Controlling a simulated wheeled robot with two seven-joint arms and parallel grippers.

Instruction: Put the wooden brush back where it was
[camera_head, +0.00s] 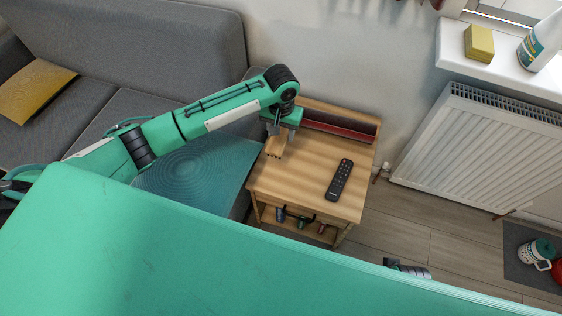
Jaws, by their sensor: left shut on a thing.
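My left gripper (275,130) reaches in from the left and points down over the back left part of the small wooden table (300,180). It is shut on the wooden brush (275,148), a small light-brown piece just below the fingers. The brush is at or just above the tabletop; I cannot tell if it touches. The gripper hides its upper part. A small dark part of my right arm (410,270) shows past my green body; its fingers cannot be made out.
A black remote (339,180) lies on the table's right side. A dark red slot (340,130) runs along the table's back. Several small items hang below its front edge. A grey sofa (140,50) stands left, a white radiator (480,150) right. The tabletop's middle is clear.

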